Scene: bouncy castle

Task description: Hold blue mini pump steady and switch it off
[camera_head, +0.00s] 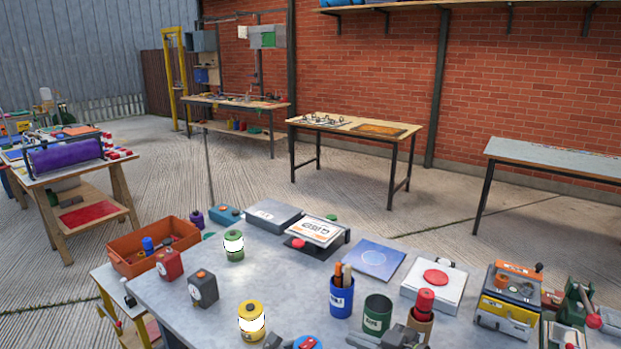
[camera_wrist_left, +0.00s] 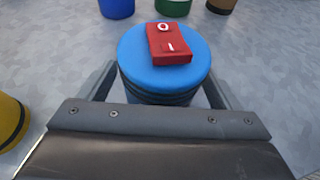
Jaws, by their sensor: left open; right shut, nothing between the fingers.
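The blue mini pump (camera_head: 308,344) stands at the bottom edge of the head view, partly cut off. In the left wrist view the pump (camera_wrist_left: 135,58) has a round blue top over a dark ribbed body, with a red rocker switch (camera_wrist_left: 169,43) marked O at the far end and I at the near end. I cannot tell which end is pressed. My left gripper (camera_wrist_left: 160,88) is open, with one finger at each side of the pump's body; contact is unclear. My right gripper (camera_head: 372,341) is shut and empty, to the right of the pump.
A yellow pump (camera_head: 251,318) stands close on the left. A blue cup (camera_head: 341,297) with tools, a green cup (camera_head: 377,314) and a brown holder (camera_head: 421,320) with a red top stand behind. Grey tabletop (camera_head: 290,285) is clear behind the pump.

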